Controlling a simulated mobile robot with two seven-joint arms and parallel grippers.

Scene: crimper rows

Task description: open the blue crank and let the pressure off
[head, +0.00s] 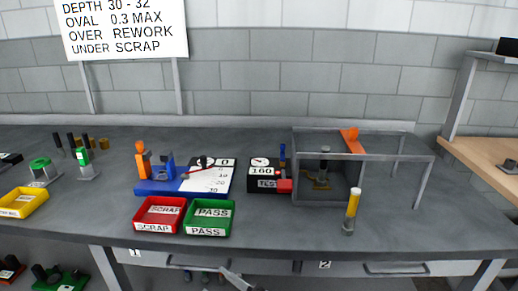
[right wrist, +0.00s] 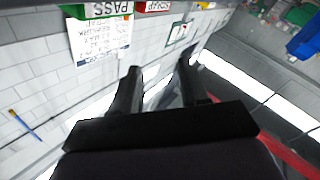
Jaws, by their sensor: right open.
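The blue crank (head: 282,153) stands upright at the right end of the black test box (head: 262,172), beside the guard cage. The box has a TEST label, a dial and a display that seems to read 160. Inside the cage (head: 358,146) a dark-topped fitting (head: 321,172) stands upright. My right gripper (right wrist: 158,72) is open with nothing between its fingers; its wrist view looks at the walls and ceiling, away from the crank. My left gripper is not in view.
An orange flap (head: 350,140) is on the cage top. Red SCRAP (head: 158,228) and green PASS (head: 207,232) trays sit at the front, before a blue-based gauge (head: 165,187). The bench right of the cage is clear.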

